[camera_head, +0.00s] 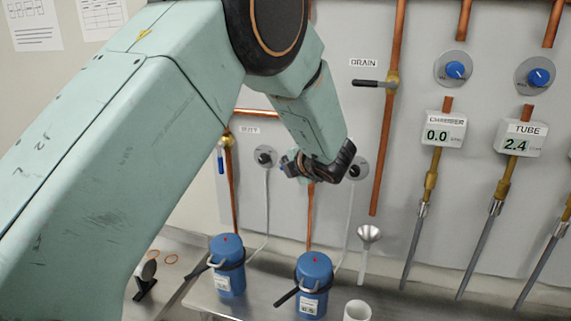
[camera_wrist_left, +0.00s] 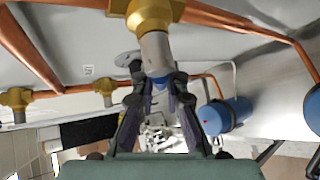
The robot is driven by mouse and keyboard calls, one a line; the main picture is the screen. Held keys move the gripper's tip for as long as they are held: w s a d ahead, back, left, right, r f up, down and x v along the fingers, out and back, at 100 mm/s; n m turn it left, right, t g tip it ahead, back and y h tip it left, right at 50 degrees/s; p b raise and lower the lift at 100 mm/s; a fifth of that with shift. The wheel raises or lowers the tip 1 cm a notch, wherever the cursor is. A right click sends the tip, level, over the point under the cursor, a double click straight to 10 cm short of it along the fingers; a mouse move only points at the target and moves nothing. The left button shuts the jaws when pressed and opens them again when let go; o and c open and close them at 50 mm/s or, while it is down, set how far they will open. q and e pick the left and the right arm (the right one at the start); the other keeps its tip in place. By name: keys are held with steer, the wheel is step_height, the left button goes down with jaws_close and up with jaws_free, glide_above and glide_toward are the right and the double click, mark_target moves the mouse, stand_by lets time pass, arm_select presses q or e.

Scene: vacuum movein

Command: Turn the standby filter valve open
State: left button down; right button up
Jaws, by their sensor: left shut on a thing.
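My left gripper (camera_head: 290,167) is at the copper pipework on the wall panel, right of the "DUTY" label (camera_head: 249,128). In the left wrist view the fingers (camera_wrist_left: 157,98) are closed around a blue valve handle (camera_wrist_left: 160,80). The handle sits below a silver stem (camera_wrist_left: 155,50) and a brass valve body (camera_wrist_left: 153,14). In the head view my left arm hides most of this valve, and no standby label shows. The duty valve (camera_head: 227,142), brass with a blue handle hanging down, is to the left. My right gripper is in neither view.
Two blue canisters (camera_head: 227,270) (camera_head: 314,282) stand on the bench below. A drain valve (camera_head: 392,82) with a black lever and a metal funnel (camera_head: 369,234) are to the right.

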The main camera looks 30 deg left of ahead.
arm_select(q)
steer(key=shift+w+d+f+n+h, duration=0.1)
steer(key=shift+d+f+n+h, duration=0.1)
steer(key=shift+n+h, duration=0.25)
steer(key=shift+w+d+f+n+h, duration=0.15)
steer(key=shift+n+h, duration=0.1)
steer(key=shift+h, duration=0.4)
steer(key=shift+w+d+f+n+t+h+b, duration=0.25)
steer(key=shift+d+n+h, duration=0.35)
steer(key=shift+h, duration=0.6)
steer(key=shift+w+d+f+n+t+h+b, duration=0.1)
steer(key=shift+d+f+n+t+h+b, duration=0.15)
steer(key=shift+d+n+h+b, duration=0.65)
steer(key=shift+w+d+f+n+t+h+p, duration=0.1)
steer(key=shift+d+f+n+t+h, duration=0.2)
steer(key=shift+h, duration=1.2)
steer(key=shift+d+r, duration=0.1)
steer(key=c, duration=1.7)
jaws_free()
steer(key=o, duration=0.3)
steer(key=shift+w+f, duration=0.15)
steer(key=shift+f, duration=0.15)
steer(key=shift+o, duration=0.2)
